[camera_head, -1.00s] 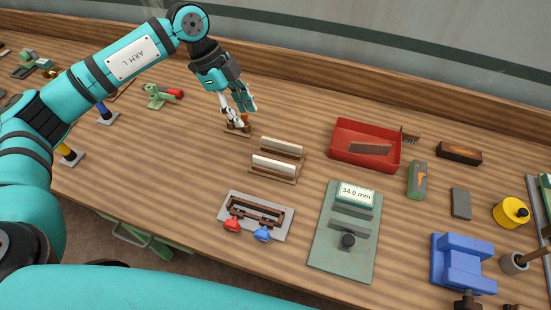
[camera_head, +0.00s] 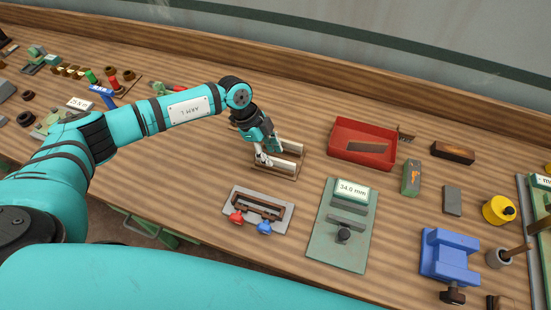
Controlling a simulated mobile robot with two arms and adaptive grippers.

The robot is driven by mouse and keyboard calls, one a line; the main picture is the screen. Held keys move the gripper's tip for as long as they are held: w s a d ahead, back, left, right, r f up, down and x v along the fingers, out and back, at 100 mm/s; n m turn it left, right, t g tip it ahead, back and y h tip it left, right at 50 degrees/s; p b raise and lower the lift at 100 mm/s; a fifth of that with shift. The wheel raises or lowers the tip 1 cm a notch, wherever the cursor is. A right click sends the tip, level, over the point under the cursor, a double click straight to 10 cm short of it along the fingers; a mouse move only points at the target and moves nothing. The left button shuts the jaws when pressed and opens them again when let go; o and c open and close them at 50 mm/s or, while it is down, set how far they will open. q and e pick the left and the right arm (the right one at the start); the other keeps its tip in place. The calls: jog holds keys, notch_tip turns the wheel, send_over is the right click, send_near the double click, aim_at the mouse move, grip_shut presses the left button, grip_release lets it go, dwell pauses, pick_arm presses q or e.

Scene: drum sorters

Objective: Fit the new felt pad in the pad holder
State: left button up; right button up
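The pad holder appears to be the grey plate with a dark brown frame (camera_head: 259,205) and a red and a blue knob, in front of the rack. A wooden rack (camera_head: 288,176) carries two pale cream bars, which look like the felt pads; the front one (camera_head: 276,166) is partly hidden at its left end by my gripper. My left gripper (camera_head: 268,155) is at the rack's left end, pointing down with its fingers apart. Whether it touches a pad is not clear. My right gripper is out of view.
A red tray (camera_head: 393,138) holds a dark brown strip (camera_head: 368,146). A green gauge plate (camera_head: 323,240) reading 34.0 mm stands right of the holder. A blue vise (camera_head: 448,258) and a yellow can (camera_head: 497,210) are farther right. Bare table lies between rack and tray.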

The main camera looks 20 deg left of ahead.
pick_arm(q)
jog(key=shift+x, duration=0.9)
jog(key=shift+c, duration=0.3)
grip_shut()
